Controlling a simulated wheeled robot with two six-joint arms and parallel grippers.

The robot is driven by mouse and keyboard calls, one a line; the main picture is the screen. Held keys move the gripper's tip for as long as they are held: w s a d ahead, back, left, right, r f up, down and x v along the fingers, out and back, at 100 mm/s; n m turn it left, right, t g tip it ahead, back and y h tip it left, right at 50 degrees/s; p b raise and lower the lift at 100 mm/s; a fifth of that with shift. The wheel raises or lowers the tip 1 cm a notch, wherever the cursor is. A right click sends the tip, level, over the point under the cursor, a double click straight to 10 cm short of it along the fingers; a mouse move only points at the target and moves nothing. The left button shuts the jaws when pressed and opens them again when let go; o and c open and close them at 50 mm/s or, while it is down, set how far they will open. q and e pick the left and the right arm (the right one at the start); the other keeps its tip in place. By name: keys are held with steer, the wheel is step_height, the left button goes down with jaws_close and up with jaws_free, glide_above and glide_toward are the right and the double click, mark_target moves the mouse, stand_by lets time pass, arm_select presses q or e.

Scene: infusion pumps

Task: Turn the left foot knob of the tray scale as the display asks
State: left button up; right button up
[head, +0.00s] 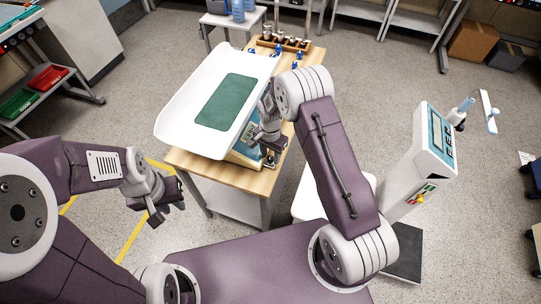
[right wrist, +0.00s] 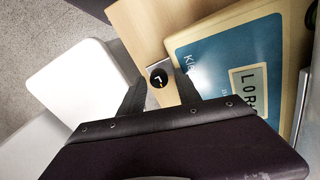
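The tray scale, with a white tray (head: 180,108) and a green mat (head: 226,101), stands on a wooden table. My right gripper (head: 268,143) is at the scale's front, beside its blue panel. In the right wrist view, a round black foot knob (right wrist: 158,78) with a pale mark shows between the two fingers (right wrist: 158,90). The fingers look open, with gaps on both sides of the knob. My left gripper (head: 166,206) is open and empty, left of the table.
The wooden table (head: 195,165) has a rack of small metal pieces (head: 285,42) and blue-topped items at its back. A white device on a column (head: 425,150) stands to the right. Red and green bins (head: 48,77) are at left. Floor left of the table is clear.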

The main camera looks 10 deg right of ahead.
step_height(320, 180, up, 9)
stand_by(0.6)
stand_by(0.3)
step_height(320, 180, up, 9)
steer(key=t, duration=0.1)
glide_above(270, 158)
steer(key=s+d, duration=0.3)
steer(key=s, duration=0.1)
steer(key=s+d+f+n, duration=0.1)
steer(key=s+f+n, duration=0.1)
steer(key=s+n, duration=0.7)
steer(key=shift+s+d+f, duration=0.35)
steer(key=shift+s+f, duration=0.05)
steer(key=shift+s, duration=2.3)
